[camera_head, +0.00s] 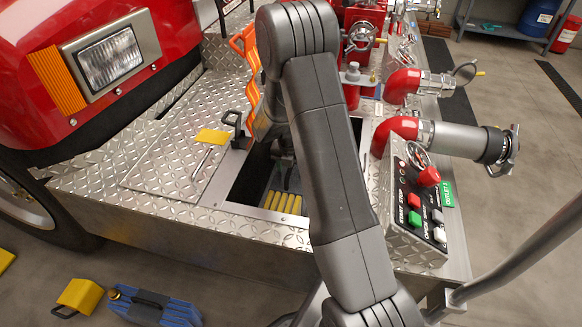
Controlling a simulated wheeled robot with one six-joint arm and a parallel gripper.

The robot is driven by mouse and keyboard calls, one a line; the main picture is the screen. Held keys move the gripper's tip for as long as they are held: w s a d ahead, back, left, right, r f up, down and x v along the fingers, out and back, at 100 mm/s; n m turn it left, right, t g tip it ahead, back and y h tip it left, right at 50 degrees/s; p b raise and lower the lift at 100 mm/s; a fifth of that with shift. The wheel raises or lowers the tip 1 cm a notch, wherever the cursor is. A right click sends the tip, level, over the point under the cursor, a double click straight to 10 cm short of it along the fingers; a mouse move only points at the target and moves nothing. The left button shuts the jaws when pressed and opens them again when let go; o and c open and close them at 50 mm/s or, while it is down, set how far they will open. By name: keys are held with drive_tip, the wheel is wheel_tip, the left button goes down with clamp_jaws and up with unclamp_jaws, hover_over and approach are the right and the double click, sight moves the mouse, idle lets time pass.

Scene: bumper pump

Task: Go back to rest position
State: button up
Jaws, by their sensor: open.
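My arm crosses the middle of the head camera view, rising from the bottom edge and bending over at the top. My gripper (287,178) is a small dark shape just left of the arm, pointing down over the open compartment (240,192) in the diamond-plate bumper (105,190). It is open, with no object visible in it. The arm partly hides the gripper and the compartment. Yellow ribbed pieces (283,202) lie inside the compartment below the gripper.
A yellow block (80,296) and blue case (155,308) lie on the floor. Open floor lies at right.

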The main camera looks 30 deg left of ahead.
wheel_tip(320, 180, up, 12)
drive_tip(key=p, duration=0.8)
wheel_tip(320, 180, down, 12)
drive_tip(key=b, duration=0.8)
idle(0.3)
wheel_tip(320, 180, up, 18)
drive_tip(key=p, duration=1.2)
idle(1.3)
idle(0.4)
